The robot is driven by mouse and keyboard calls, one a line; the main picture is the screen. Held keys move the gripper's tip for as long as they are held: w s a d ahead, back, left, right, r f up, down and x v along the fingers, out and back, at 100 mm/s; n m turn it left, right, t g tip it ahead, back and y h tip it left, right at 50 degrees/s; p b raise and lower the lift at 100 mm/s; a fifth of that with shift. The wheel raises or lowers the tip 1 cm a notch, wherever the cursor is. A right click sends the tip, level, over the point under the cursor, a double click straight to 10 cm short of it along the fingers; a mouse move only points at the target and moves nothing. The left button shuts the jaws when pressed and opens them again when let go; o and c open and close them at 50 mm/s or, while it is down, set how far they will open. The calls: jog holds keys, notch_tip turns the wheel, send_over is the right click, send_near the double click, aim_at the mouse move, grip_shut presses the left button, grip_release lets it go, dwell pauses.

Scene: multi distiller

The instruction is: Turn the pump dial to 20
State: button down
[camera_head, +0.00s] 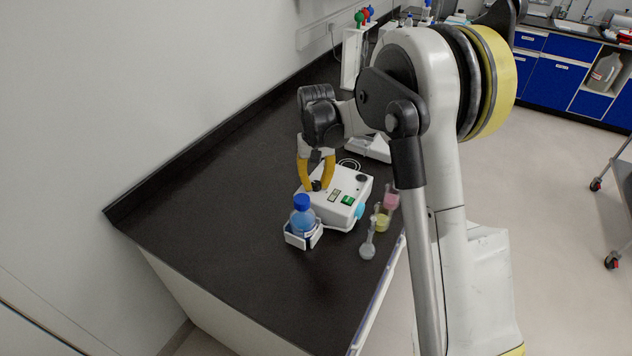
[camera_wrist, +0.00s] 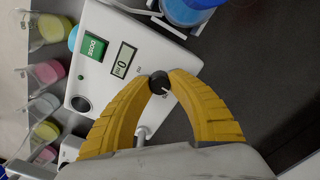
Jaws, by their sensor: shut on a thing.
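The white pump (camera_head: 340,200) stands on the dark bench in the head view, below my gripper. In the wrist view the pump (camera_wrist: 150,45) shows a green DOSE button (camera_wrist: 95,47) and a small display (camera_wrist: 124,60) that seems to read 0 ml. The black dial (camera_wrist: 159,82) sits at the pump's edge with small marks around it. My gripper (camera_wrist: 160,83) has its yellow fingers closed around the dial, one on each side. In the head view my gripper (camera_head: 317,183) comes down onto the dial, which the fingertips partly hide.
A blue bottle (camera_head: 302,216) in a white holder stands close in front of the pump. Several small flasks, such as a clear one (camera_head: 368,245) and a pink one (camera_head: 391,200), stand to the right, near the bench edge. The bench left of the pump is clear.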

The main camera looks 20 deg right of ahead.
aim_at(316, 183)
jog(key=m, duration=0.4)
jog(key=shift+m+p, duration=0.35)
jog(key=shift+m, duration=1.45)
jog(key=c, duration=1.2)
grip_release()
jog(key=shift+o, duration=0.2)
notch_tip(316, 183, up, 12)
jog(key=shift+s, duration=0.1)
